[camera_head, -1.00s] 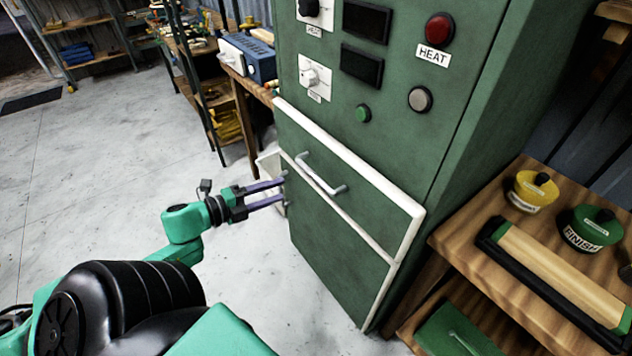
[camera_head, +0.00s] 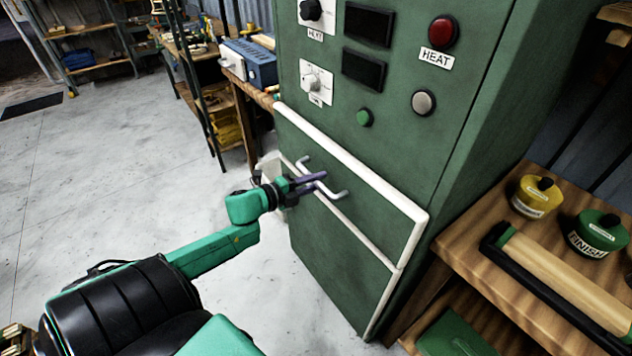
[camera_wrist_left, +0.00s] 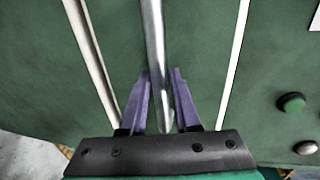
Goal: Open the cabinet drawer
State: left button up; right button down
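The green cabinet (camera_head: 384,143) stands in the middle of the head view. Its drawer (camera_head: 375,210) has a white-edged green front and a silver bar handle (camera_head: 338,195). My left gripper (camera_head: 322,182) is at the handle. In the left wrist view, the handle (camera_wrist_left: 153,45) runs between the two purple fingers of the left gripper (camera_wrist_left: 161,90). Gaps show between the bar and the fingers, so the gripper is open around it. My right gripper is not clearly in view; a small metallic part shows at the lower left edge.
A wooden bench (camera_head: 468,240) with a yellow tin (camera_head: 537,196), a green tin (camera_head: 592,233) and a wooden roller-like tool (camera_head: 560,280) stands close on the right. Shelves and a workbench with a blue box (camera_head: 250,62) stand behind. The floor (camera_head: 120,180) at left is clear.

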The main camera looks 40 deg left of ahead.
pick_arm(q)
grip_shut()
dwell(1.2)
